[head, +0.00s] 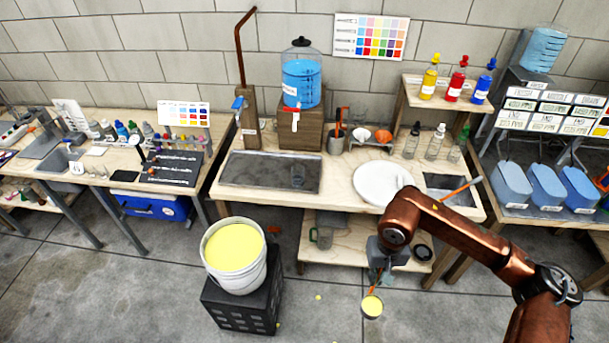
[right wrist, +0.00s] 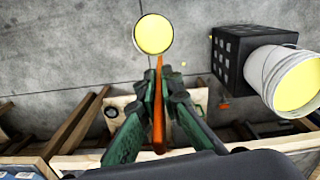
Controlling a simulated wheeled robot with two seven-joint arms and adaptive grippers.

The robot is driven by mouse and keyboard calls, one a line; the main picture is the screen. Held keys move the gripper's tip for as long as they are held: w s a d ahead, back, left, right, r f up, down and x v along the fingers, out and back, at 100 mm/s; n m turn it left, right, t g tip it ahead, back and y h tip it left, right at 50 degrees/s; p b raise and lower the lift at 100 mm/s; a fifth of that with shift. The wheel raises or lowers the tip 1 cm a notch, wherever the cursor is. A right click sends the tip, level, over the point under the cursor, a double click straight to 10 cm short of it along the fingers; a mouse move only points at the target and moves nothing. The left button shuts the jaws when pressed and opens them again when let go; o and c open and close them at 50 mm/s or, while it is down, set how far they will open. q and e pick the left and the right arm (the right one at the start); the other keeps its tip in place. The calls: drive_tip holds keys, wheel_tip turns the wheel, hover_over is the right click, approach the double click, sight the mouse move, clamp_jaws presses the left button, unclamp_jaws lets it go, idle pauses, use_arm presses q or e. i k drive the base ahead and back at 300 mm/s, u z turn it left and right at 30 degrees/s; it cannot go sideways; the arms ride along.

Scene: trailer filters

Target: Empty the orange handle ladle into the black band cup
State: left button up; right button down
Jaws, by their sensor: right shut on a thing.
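The orange handle ladle hangs from my right gripper (head: 376,274), which is shut on its orange handle (right wrist: 158,115). The ladle's bowl (head: 372,306) is full of yellow liquid and looks about level, over the floor in front of the bench. In the right wrist view the yellow-filled bowl (right wrist: 153,34) lies beyond the green fingertips (right wrist: 160,98). A small round thing with a dark ring (head: 423,253) on the low shelf may be the black band cup; I cannot tell for sure. The ladle is apart from it. My left gripper is out of view.
A white bucket (head: 235,275) of yellow liquid stands on a black crate (head: 245,309), left of the ladle. A grey mug (head: 322,238) is on the low shelf (head: 345,254). The bench above holds a white plate (head: 381,184). Yellow spots mark the floor.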

sight(298, 169)
drive_tip(key=k, duration=1.1)
drive_tip(key=z, duration=0.25)
drive_tip(key=i, duration=0.8)
drive_tip(key=u, duration=0.65)
drive_tip(key=i, duration=0.85)
drive_tip(key=u, duration=0.65)
